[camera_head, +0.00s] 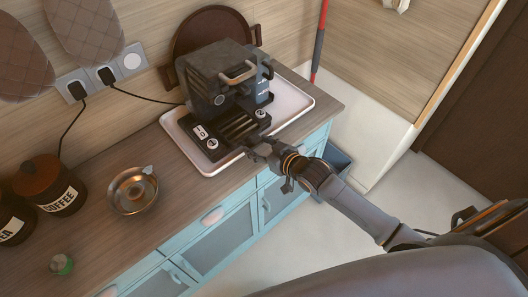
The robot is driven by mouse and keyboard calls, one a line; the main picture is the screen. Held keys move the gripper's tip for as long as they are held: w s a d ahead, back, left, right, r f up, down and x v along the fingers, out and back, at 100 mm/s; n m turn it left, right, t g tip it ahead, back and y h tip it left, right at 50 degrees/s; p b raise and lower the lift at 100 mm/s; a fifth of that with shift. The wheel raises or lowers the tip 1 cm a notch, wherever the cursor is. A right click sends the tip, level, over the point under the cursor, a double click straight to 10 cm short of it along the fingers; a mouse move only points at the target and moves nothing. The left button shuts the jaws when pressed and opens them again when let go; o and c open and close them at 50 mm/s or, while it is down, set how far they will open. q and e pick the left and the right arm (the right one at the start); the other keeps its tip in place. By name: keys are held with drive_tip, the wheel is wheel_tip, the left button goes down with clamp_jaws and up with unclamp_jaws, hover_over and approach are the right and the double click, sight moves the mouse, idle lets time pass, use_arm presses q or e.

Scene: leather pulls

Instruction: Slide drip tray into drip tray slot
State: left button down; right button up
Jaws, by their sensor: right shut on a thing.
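A dark, boxy coffee machine (215,80) stands on the counter with its front facing the lower right. The dark, slatted drip tray (238,127) is low at the machine's front, between the base panels. How far it sits inside its slot cannot be told from here; the slot itself is hidden. My right gripper (260,150) is at the near edge of the drip tray, shut on it; its fingertips are small and dark against it. My left gripper is out of view.
A white serving tray (293,98) lies under the machine. A metal bowl (133,190), a coffee canister (50,185) and a small green-topped item (61,265) stand to the left on the wooden counter (100,235). A brown round tray (208,30) leans behind.

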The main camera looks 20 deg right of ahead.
sight(251, 139)
drive_tip(key=shift+w+a+b, duration=0.35)
drive_tip(key=shift+w+b, duration=0.15)
drive_tip(key=shift+w, duration=0.4)
drive_tip(key=shift+w+a+b, duration=0.3)
drive_tip(key=shift+w+b, duration=0.2)
drive_tip(key=shift+w, duration=0.35)
drive_tip(key=shift+w+f, duration=0.1)
drive_tip(key=shift+f, duration=0.3)
drive_tip(key=o, duration=1.6)
drive_tip(key=shift+o, duration=0.2)
drive_tip(key=shift+f, duration=0.1)
drive_tip(key=v, duration=1.2)
